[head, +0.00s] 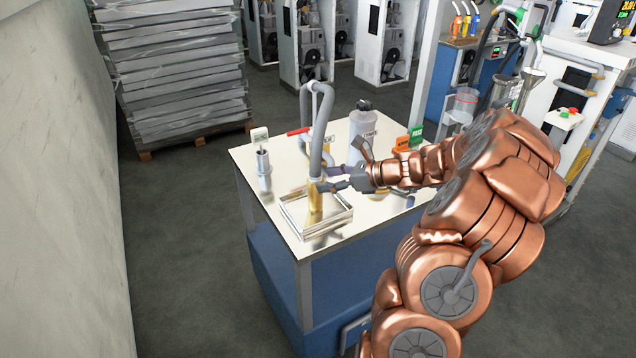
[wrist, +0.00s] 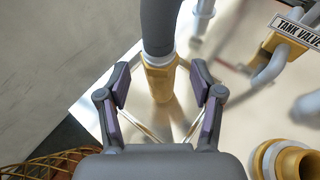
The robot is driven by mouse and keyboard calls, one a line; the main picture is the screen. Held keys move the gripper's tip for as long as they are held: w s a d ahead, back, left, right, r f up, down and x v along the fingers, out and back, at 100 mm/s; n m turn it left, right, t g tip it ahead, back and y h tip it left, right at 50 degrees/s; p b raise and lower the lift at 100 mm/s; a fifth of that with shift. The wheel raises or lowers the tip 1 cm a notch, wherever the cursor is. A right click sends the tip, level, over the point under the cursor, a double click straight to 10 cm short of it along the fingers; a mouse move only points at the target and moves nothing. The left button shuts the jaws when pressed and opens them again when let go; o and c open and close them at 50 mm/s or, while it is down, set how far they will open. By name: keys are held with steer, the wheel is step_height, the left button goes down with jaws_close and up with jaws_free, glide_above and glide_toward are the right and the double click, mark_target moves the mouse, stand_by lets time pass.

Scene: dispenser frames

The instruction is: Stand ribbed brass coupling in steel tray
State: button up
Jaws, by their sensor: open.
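A brass coupling (head: 315,198) hangs at or stands under the lower end of a grey hose (head: 317,130). It is upright over the floor of the steel tray (head: 342,222); whether its base touches the floor I cannot tell. The coupling also shows in the wrist view (wrist: 159,82), below a pale collar; ribs are too small to make out. My gripper (head: 329,179) is open beside it in the head view. In the wrist view my gripper (wrist: 160,84) has one finger on each side of the coupling, with gaps visible on both sides.
A second, hollow brass fitting (wrist: 290,162) sits at the lower right of the wrist view. A tank valve label (wrist: 297,33) and pipe stand nearby. A grey bottle (head: 362,133) stands behind the tray. A small post with a tag (head: 263,165) stands left. The table's front left is clear.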

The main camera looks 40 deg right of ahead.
steer(key=v, duration=0.7)
steer(key=shift+s+b, duration=0.15)
steer(key=shift+b, duration=0.3)
steer(key=s+a+r+n+g, duration=0.1)
steer(key=s+a+n+g, duration=0.15)
steer(key=a+n, duration=0.45)
steer(key=s+a+n+g+y, duration=0.1)
steer(key=s+a+n+g, duration=0.15)
steer(key=a, duration=0.85)
steer(key=s+a+r+n+g, duration=0.15)
steer(key=a+n+g, duration=0.25)
steer(key=a, duration=0.5)
steer(key=s+a+f+n+g+h, duration=0.25)
steer(key=s+n, duration=0.25)
steer(key=s, duration=0.3)
steer(key=s+a+f+n+g+h, duration=0.1)
steer(key=s+a+n+h, duration=0.25)
steer(key=s+n, duration=0.35)
steer(key=s+d+n+h, duration=0.2)
steer(key=s+d+n, duration=0.1)
steer(key=s, duration=0.4)
steer(key=shift+s+n, duration=0.3)
steer(key=shift+n, duration=0.05)
steer(key=shift+g, duration=0.25)
